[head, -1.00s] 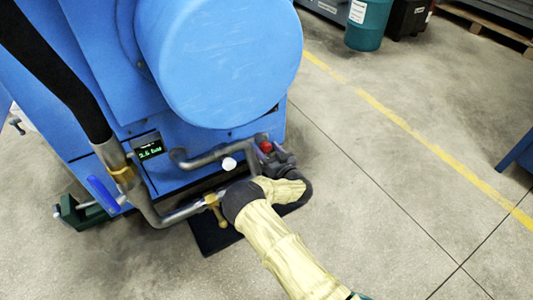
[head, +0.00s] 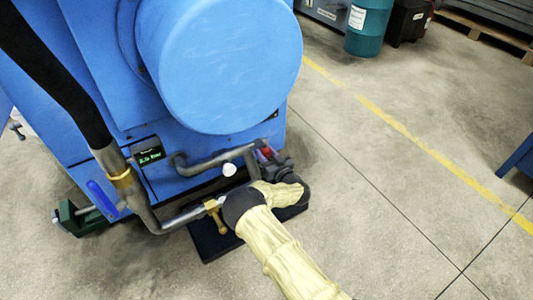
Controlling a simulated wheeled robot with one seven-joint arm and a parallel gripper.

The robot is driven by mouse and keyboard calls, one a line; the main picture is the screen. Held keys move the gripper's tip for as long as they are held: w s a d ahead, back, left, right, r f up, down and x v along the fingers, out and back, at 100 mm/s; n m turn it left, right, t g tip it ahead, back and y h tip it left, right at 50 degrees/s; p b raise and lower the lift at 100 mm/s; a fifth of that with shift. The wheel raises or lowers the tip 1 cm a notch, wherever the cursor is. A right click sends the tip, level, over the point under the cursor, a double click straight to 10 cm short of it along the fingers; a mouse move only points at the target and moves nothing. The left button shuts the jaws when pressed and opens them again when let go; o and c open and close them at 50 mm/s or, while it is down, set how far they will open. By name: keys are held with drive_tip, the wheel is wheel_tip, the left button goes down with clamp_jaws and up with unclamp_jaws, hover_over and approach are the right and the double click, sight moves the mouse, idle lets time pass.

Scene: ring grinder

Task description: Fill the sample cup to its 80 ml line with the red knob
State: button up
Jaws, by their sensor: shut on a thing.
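The red knob (head: 266,152) sits low at the right of the blue machine, and part of it is hidden by my gripper. My gripper (head: 268,158) is at the knob and shut on it; its fingertips are small in the picture. My arm in its pale yellow sleeve comes up from the bottom. The sample cup cannot be made out in the head view.
The blue ring grinder (head: 220,60) fills the upper left. A dark mat (head: 210,245) lies below.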

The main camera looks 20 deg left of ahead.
drive_tip(key=shift+d+r+n+p, duration=0.1)
drive_tip(key=shift+r+n+p, duration=0.45)
drive_tip(key=shift+p, duration=1.65)
drive_tip(key=n+p, duration=0.2)
drive_tip(key=p, duration=0.1)
drive_tip(key=shift+w+f, duration=0.15)
drive_tip(key=shift+f, duration=0.2)
drive_tip(key=shift+n+p, duration=0.6)
drive_tip(key=shift+n, duration=0.15)
drive_tip(key=n+p, duration=0.1)
drive_tip(key=n, duration=0.2)
drive_tip(key=shift+f, duration=0.15)
drive_tip(key=n+p, duration=0.1)
drive_tip(key=n, duration=0.4)
drive_tip(key=shift+f, duration=0.1)
drive_tip(key=shift+n, duration=0.3)
drive_tip(key=o, duration=1)
